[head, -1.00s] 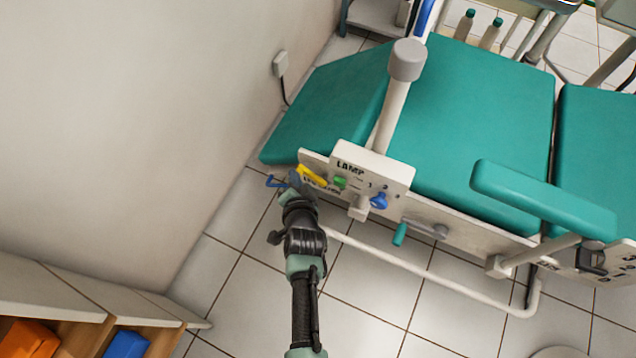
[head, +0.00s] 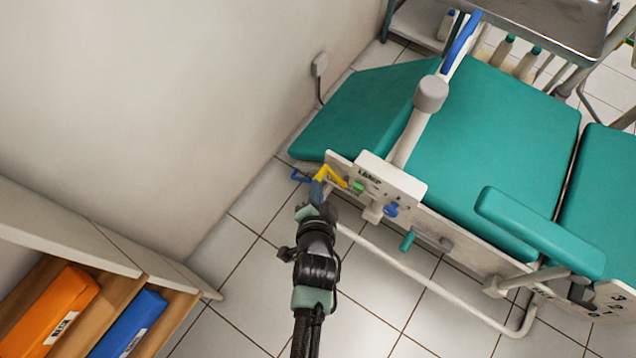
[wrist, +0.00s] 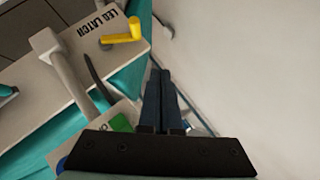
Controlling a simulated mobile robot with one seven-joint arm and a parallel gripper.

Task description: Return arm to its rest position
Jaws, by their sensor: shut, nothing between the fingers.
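My gripper (head: 317,190) is at the left end of the dental chair's side panel in the head view, with my arm reaching up from the bottom edge. In the wrist view my gripper (wrist: 164,100) shows two dark fingers lying close together, shut and empty. A yellow lever (head: 331,174) is just beyond the fingertips in the head view. In the wrist view the yellow lever (wrist: 124,37) sits on a panel marked LEG LATCH, up and left of the fingers and apart from them.
The teal chair (head: 480,130) fills the right side. A lamp panel (head: 390,183) with a green button and blue knob is right of my gripper. A wall (head: 170,100) is at left. A shelf (head: 120,300) with orange and blue binders is lower left. Tiled floor (head: 370,300) is clear.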

